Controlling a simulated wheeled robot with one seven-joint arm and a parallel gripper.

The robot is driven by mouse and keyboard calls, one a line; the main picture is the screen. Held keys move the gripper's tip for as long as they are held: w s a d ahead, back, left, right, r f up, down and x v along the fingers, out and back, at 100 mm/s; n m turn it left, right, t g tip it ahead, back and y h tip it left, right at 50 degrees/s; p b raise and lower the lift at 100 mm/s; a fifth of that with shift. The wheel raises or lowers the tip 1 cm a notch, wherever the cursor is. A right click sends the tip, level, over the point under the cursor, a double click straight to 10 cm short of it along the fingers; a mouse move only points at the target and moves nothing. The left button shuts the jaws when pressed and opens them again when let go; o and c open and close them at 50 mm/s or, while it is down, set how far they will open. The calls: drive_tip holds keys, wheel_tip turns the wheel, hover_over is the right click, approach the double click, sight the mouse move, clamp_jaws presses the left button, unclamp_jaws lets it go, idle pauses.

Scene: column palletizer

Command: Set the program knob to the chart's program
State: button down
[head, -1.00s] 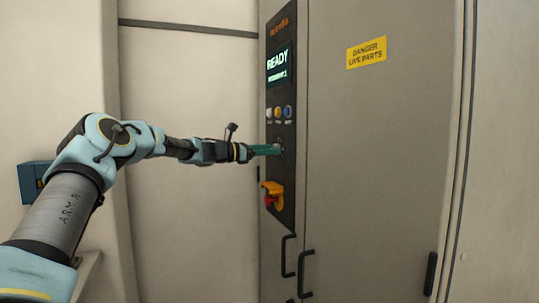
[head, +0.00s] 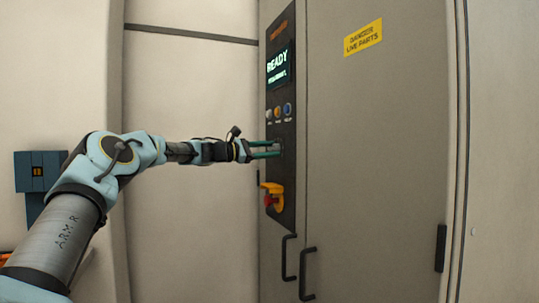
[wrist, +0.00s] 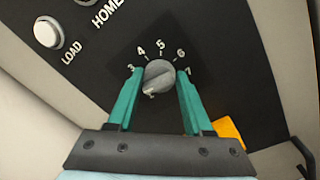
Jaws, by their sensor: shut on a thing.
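The program knob (wrist: 158,77) is a round grey knob on the dark control panel (wrist: 240,60), in the middle of the wrist view. The numbers 3 to 7 show around its upper side. A pale mark on the knob points to the lower left, at no number I can see. My gripper (wrist: 160,74) is shut on the knob, one teal finger on each side. In the head view my gripper (head: 279,149) reaches the panel below the coloured buttons, and the knob is too small to make out. No chart is in view.
A screen (head: 278,67) reads READY; its lower line is too small to read surely. Buttons (head: 278,112) sit above the knob. A yellow and red switch (head: 272,196) sits below. Door handles (head: 307,275) stick out lower down. A blue box (head: 40,170) is on the left.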

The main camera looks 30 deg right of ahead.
idle(0.4)
drive_tip(key=shift+c, duration=1.5)
unclamp_jaws()
drive_tip(key=shift+w+a+f+b, duration=0.15)
drive_tip(key=shift+a+b, duration=0.15)
drive_tip(key=shift+a, duration=0.2)
drive_tip(key=a+b, duration=0.3)
drive_tip(key=a, duration=0.6)
drive_tip(key=shift+w+a+f, duration=0.15)
drive_tip(key=shift+w+a, duration=0.05)
drive_tip(key=shift+a, duration=0.2)
